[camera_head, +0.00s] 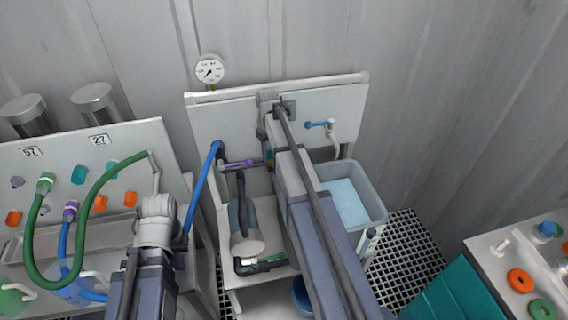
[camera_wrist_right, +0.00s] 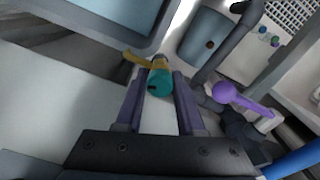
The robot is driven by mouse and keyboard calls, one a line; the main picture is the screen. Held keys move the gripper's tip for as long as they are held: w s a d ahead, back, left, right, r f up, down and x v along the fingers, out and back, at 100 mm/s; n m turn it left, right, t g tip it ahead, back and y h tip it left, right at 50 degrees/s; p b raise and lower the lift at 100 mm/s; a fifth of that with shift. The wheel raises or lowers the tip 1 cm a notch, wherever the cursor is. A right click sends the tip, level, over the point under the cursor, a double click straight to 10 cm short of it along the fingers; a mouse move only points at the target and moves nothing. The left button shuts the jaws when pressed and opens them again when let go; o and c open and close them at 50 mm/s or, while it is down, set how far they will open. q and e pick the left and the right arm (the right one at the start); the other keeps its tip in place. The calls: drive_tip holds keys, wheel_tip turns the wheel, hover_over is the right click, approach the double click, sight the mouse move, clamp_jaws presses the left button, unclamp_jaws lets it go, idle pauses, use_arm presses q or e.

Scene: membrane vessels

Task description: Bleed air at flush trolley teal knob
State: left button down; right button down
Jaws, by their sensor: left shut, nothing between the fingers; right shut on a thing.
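The teal knob (camera_wrist_right: 158,81) shows in the right wrist view, on a brass fitting (camera_wrist_right: 138,60). My right gripper (camera_wrist_right: 160,92) is shut on the teal knob, with one finger on each side of it. In the head view my right arm reaches over the flush trolley (camera_head: 205,97) and hides most of the gripper and knob. My left gripper (camera_head: 154,172) is shut and empty beside the right edge of the panel at the left. A purple lever (camera_head: 237,164) sits left of the knob; it also shows in the right wrist view (camera_wrist_right: 230,95).
A pressure gauge (camera_head: 209,70) stands on the trolley's top. A blue lever (camera_head: 319,124) and a grey basin (camera_head: 374,190) are at right. The left panel (camera_head: 130,137) carries a green hose (camera_head: 85,215) and a blue hose. A teal cabinet (camera_head: 455,290) stands at lower right.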

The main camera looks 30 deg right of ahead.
drive_tip(key=shift+m, duration=2.5)
drive_tip(key=shift+c, duration=2.4)
unclamp_jaws()
drive_tip(key=shift+r, duration=0.1)
wheel_tip(320, 180, up, 8)
drive_tip(key=p, duration=0.8)
drive_tip(key=shift+f, duration=0.25)
